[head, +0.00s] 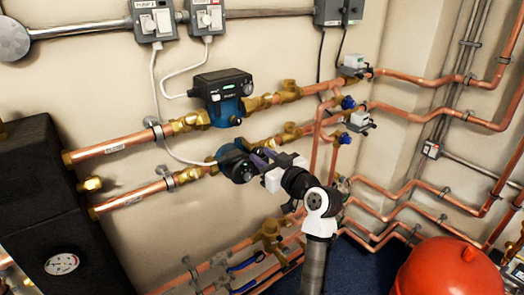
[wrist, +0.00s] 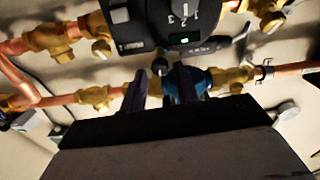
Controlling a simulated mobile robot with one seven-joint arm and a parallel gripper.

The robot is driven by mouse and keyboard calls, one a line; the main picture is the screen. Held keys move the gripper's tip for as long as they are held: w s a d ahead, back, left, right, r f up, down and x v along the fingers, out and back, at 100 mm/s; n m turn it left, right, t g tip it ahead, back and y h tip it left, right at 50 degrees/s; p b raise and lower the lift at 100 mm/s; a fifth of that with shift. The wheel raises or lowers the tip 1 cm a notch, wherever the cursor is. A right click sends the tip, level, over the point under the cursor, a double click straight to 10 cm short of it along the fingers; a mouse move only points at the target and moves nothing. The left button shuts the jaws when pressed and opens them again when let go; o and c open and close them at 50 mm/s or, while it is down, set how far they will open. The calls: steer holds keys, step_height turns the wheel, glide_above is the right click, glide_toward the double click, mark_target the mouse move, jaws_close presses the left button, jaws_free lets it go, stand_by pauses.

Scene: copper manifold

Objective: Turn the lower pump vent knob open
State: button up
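The lower pump (head: 235,160) is dark with a blue body on the lower copper pipe. In the wrist view, a large dark pump face (wrist: 170,22) with a numbered dial and a green display fills the top; it appears to be the lower pump. A small dark round knob (wrist: 160,66) shows at its edge, seemingly the vent knob. My gripper (head: 258,160) is at the lower pump's right side. In the wrist view my gripper (wrist: 160,80) has its two purple fingers apart, with the knob at the gap between their tips. Contact cannot be told.
The upper pump (head: 222,95) sits just above on a parallel pipe. Brass fittings (head: 290,132) and copper pipes surround the pumps. A black unit (head: 45,200) stands at left, a red vessel (head: 450,268) at lower right. Pipes with blue-handled valves (head: 245,262) run below.

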steer(key=shift+w+a, duration=0.35)
steer(key=shift+w, duration=0.1)
jaws_close()
steer(key=shift+m+p, duration=0.7)
steer(key=shift+m, duration=1.6)
jaws_free()
